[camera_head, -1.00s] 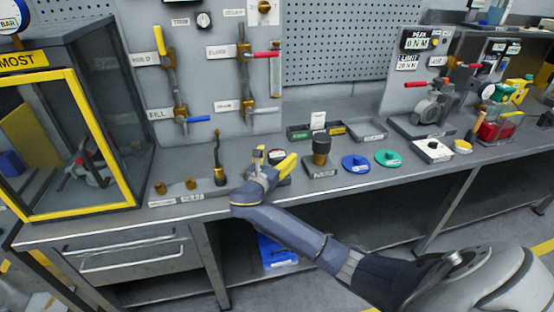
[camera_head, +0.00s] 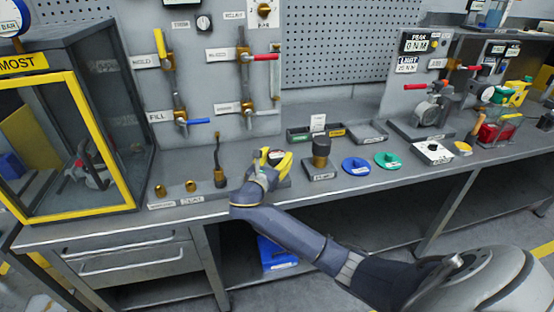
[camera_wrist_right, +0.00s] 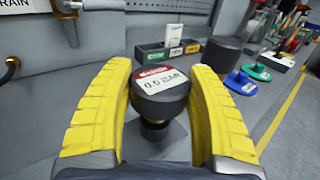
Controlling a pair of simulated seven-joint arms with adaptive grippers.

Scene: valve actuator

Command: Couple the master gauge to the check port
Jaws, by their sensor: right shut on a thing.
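The master gauge (camera_wrist_right: 161,98), a dark round cap with a red-and-white label, stands between the yellow fingers of my right gripper (camera_wrist_right: 160,100) in the right wrist view. A grey plate or stand (camera_wrist_right: 175,135) shows below its narrower neck. My right gripper (camera_head: 272,160) is shut on the gauge, low over the bench's front part; in the head view its fingers mostly hide the gauge. Left of it stand two short brass fittings (camera_head: 190,186) and a brass fitting with a dark upright stem (camera_head: 219,178). Their labels are too small to read, so I cannot tell which is the check port. My left gripper is out of view.
A dark cylinder on a stand (camera_head: 320,152), a blue disc (camera_head: 356,166) and a green disc (camera_head: 388,161) lie right of the gripper. The valve panel (camera_head: 222,80) rises behind. A yellow-framed cabinet (camera_head: 75,215) bounds the left. Bare bench lies between the fittings and the panel.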

